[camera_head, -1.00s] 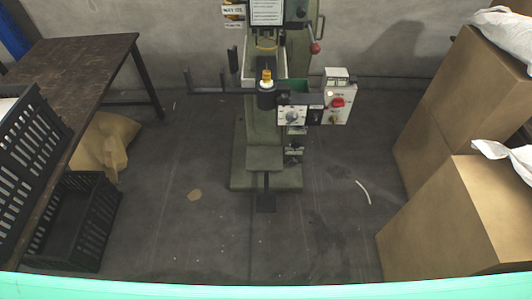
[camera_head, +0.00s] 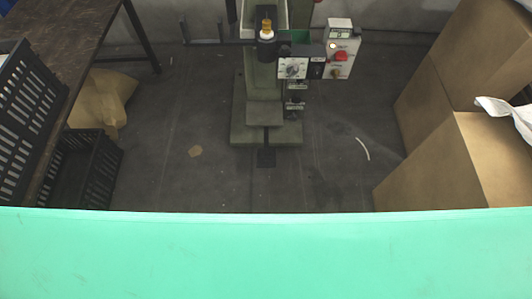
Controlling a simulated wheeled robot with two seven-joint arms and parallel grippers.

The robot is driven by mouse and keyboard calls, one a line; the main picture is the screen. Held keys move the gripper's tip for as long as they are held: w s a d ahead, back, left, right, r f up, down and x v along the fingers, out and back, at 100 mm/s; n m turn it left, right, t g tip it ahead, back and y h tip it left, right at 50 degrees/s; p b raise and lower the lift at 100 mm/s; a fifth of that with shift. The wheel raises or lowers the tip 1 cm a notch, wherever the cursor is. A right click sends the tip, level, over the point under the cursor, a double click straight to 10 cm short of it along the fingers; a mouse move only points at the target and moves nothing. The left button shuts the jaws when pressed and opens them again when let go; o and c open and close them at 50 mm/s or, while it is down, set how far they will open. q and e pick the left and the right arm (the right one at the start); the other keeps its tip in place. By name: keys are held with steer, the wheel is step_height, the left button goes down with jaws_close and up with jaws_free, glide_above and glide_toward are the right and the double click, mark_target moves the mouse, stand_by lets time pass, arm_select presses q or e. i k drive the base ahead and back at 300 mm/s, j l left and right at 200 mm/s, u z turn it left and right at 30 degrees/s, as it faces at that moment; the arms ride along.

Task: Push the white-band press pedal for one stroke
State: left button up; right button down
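One green press stands ahead of me in the middle of the camera_head view, and its base (camera_head: 247,133) rests on the dark floor. A dark flat pedal (camera_head: 266,158) sticks out at floor level from the front of the base, towards me. Nothing touches the pedal. Neither of my grippers is in view.
Cardboard boxes (camera_head: 425,165) stand on the right. A dark table (camera_head: 62,40), a black crate (camera_head: 85,170) and a brown bag (camera_head: 100,100) are on the left. A control box (camera_head: 341,52) hangs beside the press. The floor before the pedal is mostly clear.

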mark_target(266, 157)
steer(key=j+z, duration=0.2)
steer(key=z, duration=0.25)
steer(key=i+j+z, duration=0.1)
steer(key=j+z, duration=0.15)
steer(key=z, duration=0.15)
steer(key=j+z, duration=0.2)
steer(key=j, duration=0.75)
steer(key=k+j+z, duration=0.2)
steer(key=j, duration=0.8)
steer(key=i, duration=0.1)
